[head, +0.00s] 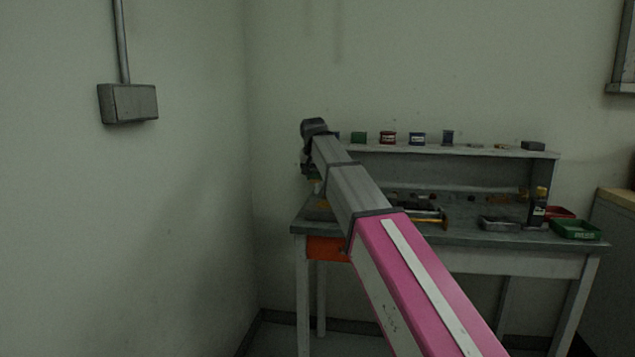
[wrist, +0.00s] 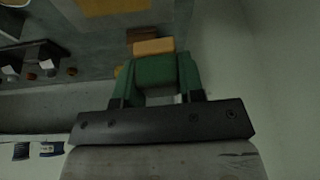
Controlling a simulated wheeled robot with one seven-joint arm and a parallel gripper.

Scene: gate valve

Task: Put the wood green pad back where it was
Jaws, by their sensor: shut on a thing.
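In the wrist view my gripper (wrist: 156,66) is shut on the wood green pad (wrist: 154,73), a dark green block between the two fingers. A tan wood-coloured piece (wrist: 153,46) shows just beyond the green; I cannot tell whether it is part of the pad. In the head view my arm reaches to the left end of the workbench (head: 480,237), with its wrist in front of the shelf's left end. The gripper's fingers and the pad are mostly hidden or too small there.
A raised shelf (head: 460,151) on the bench carries several small cans and blocks. A green tray (head: 576,229) and a red tray (head: 558,212) are at the right end. An orange box (head: 327,248) is under the bench's left side. A wall stands close on the left.

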